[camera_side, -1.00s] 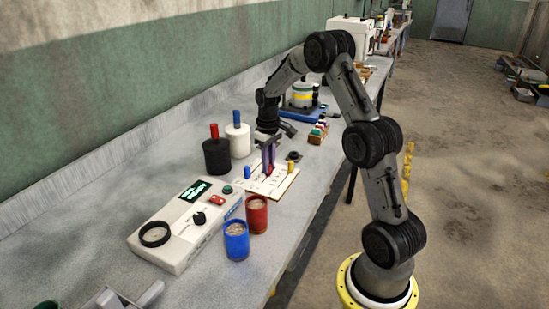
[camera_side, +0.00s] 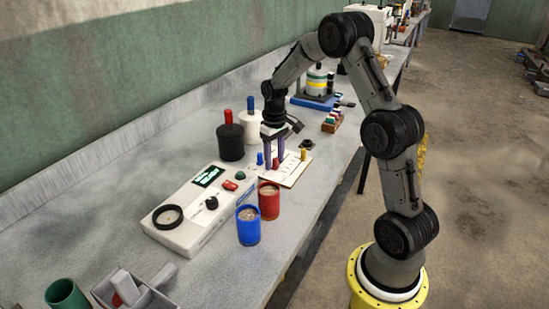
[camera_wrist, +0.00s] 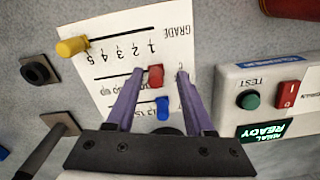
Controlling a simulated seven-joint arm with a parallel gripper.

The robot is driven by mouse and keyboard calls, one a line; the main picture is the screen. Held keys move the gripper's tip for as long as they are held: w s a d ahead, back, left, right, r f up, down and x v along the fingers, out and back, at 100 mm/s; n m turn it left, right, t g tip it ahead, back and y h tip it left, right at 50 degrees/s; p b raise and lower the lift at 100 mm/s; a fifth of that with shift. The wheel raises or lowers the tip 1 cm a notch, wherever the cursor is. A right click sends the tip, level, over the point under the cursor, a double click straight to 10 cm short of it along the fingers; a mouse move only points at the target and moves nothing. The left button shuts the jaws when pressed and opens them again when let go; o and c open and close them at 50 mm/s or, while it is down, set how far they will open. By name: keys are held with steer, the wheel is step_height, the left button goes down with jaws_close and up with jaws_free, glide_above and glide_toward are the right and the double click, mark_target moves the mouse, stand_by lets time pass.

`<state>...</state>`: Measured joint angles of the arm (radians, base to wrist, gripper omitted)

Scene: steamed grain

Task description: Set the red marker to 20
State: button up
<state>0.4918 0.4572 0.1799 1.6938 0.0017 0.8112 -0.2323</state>
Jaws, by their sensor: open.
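The red marker (camera_wrist: 155,76) stands on a white scale card (camera_wrist: 110,42), in the middle row. My gripper (camera_wrist: 160,72) is open, with one purple finger on each side of the red marker; I cannot tell whether either touches it. The numbers of this row are mostly hidden or unreadable, so its reading cannot be told. In the side view the red marker (camera_side: 276,163) shows between my gripper's fingertips (camera_side: 275,160), low over the card (camera_side: 290,174). The blue marker (camera_wrist: 163,108) is in the neighbouring row. The yellow marker (camera_wrist: 72,46) is by the 5 end of the GRADE row.
A white tester (camera_side: 185,232) with a green button stands close to the card. Red (camera_side: 268,202) and blue (camera_side: 248,226) cups of grain stand in front. A black (camera_side: 230,142) and a white (camera_side: 252,127) weight-like cylinder stand behind.

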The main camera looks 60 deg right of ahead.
mark_target(274, 159)
steer(key=shift+r, duration=0.1)
step_height(274, 159, up, 14)
stand_by(0.5)
steer(key=shift+f, duration=0.2)
steer(key=s+a+r+n+t, duration=0.2)
steer(key=s+a+r, duration=0.2)
steer(key=a+r, duration=0.3)
steer(key=s+a+r+n+t, duration=0.1)
steer(key=s+a+r+t, duration=0.1)
steer(key=s+a+r, duration=0.45)
steer(key=s+a+f+t, duration=0.1)
steer(key=s+a+f, duration=0.6)
steer(key=s+f, duration=0.3)
steer(key=shift+s+a+t, duration=0.25)
steer(key=shift+s+t, duration=0.05)
steer(key=shift+s, duration=0.85)
